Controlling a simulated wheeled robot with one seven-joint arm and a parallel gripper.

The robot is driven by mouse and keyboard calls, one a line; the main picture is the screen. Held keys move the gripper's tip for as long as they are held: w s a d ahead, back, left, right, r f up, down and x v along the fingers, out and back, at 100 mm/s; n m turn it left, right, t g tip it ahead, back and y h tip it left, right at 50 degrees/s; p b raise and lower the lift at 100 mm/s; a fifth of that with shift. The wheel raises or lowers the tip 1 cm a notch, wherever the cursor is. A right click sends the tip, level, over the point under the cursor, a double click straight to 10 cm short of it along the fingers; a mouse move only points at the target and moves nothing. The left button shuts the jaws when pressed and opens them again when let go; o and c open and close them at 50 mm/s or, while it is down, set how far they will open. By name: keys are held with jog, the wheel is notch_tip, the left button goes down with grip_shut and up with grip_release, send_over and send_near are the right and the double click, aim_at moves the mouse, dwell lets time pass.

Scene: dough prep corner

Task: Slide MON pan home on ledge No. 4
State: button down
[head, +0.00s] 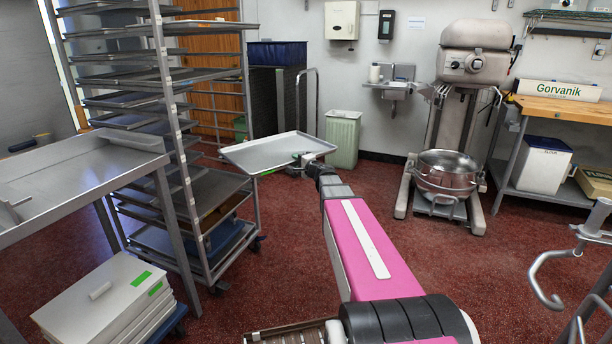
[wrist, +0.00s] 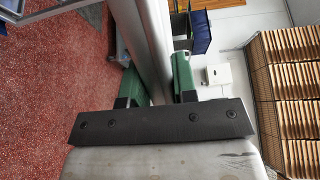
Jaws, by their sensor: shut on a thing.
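A shallow grey metal pan (head: 262,152) is held out in the middle of the head view, roughly level, to the right of the rack. My gripper (head: 299,160) is shut on its right-hand near edge. In the wrist view the green fingers of my gripper (wrist: 158,78) stand on both sides of the pan's metal edge (wrist: 150,50). The tall rack (head: 168,110) stands on the left with pans on several ledges. The pan appears apart from the rack. No MON lettering or ledge number can be read, so I cannot tell which ledge is No. 4.
A steel table (head: 70,185) stands left of the rack, with stacked lidded boxes (head: 105,300) in front. A pale green bin (head: 343,138) stands behind the pan. A mixer (head: 470,110) and wooden-topped bench (head: 570,110) are at right. Red floor lies clear between.

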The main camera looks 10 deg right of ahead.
jog(key=s+d+f+n+g+y, duration=0.1)
jog(key=d+f+n+g+y, duration=0.2)
jog(key=f+n+g+y, duration=0.2)
jog(key=shift+s+d+f+n+g+y, duration=0.2)
jog(key=shift+s+f+n+g+y, duration=0.15)
jog(key=shift+y, duration=0.65)
jog(key=x, duration=0.9)
dwell(0.9)
jog(key=x, duration=1)
dwell(1.0)
jog(key=shift+w+a+f, duration=0.1)
jog(key=shift+w+a, duration=0.05)
